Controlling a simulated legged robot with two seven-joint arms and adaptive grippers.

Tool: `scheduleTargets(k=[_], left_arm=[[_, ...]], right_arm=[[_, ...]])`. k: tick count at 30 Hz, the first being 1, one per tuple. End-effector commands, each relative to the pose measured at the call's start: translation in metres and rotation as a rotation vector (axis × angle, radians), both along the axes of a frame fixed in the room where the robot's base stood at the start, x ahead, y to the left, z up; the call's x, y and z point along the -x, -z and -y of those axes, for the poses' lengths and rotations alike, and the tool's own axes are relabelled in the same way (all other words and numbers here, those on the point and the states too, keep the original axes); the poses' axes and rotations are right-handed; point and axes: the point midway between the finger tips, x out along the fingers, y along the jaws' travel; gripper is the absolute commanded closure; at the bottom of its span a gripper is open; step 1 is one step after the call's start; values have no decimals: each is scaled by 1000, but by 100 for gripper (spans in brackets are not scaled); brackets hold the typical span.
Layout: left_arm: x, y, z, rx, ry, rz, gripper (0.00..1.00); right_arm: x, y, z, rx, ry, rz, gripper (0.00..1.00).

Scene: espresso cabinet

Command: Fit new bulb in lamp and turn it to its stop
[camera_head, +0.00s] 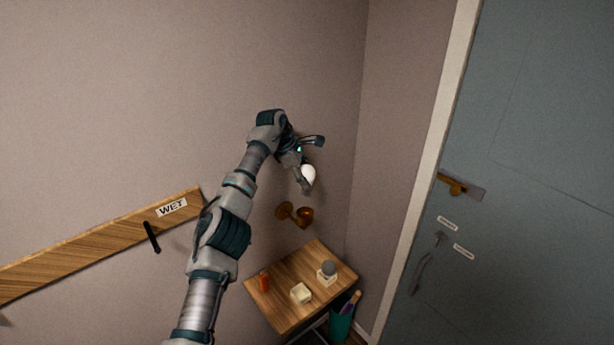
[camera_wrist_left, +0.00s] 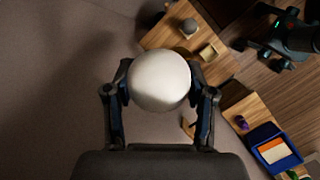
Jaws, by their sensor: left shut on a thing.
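My left gripper (camera_head: 305,176) is shut on a white round bulb (camera_head: 309,174). In the left wrist view the bulb (camera_wrist_left: 159,81) sits between the two fingers (camera_wrist_left: 160,100) and fills the space between them. The brass wall lamp (camera_head: 304,215) is below the held bulb in the head view, with its cup at the end of a short arm. The bulb is apart from the lamp. Part of the lamp (camera_wrist_left: 188,126) shows behind the gripper in the left wrist view; the rest is hidden. My right gripper is not in view.
A small wooden table (camera_head: 284,311) stands below the lamp. On it are an orange-red item (camera_head: 264,281), a cream open box (camera_head: 300,294) and a grey ball in a pale holder (camera_head: 328,270). A teal bin (camera_head: 341,325) stands beside it. A blue-grey door (camera_head: 540,130) is at right.

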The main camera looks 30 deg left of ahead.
Motion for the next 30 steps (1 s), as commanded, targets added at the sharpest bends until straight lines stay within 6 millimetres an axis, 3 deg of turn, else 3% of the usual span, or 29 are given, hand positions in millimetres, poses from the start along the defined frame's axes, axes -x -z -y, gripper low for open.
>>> scheduleTargets(k=[14, 30], left_arm=[[-1, 2, 0, -1, -2, 9, 80], [-1, 24, 1, 1, -1, 9, 80]], right_arm=[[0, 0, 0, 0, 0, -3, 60], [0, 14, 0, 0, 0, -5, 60]])
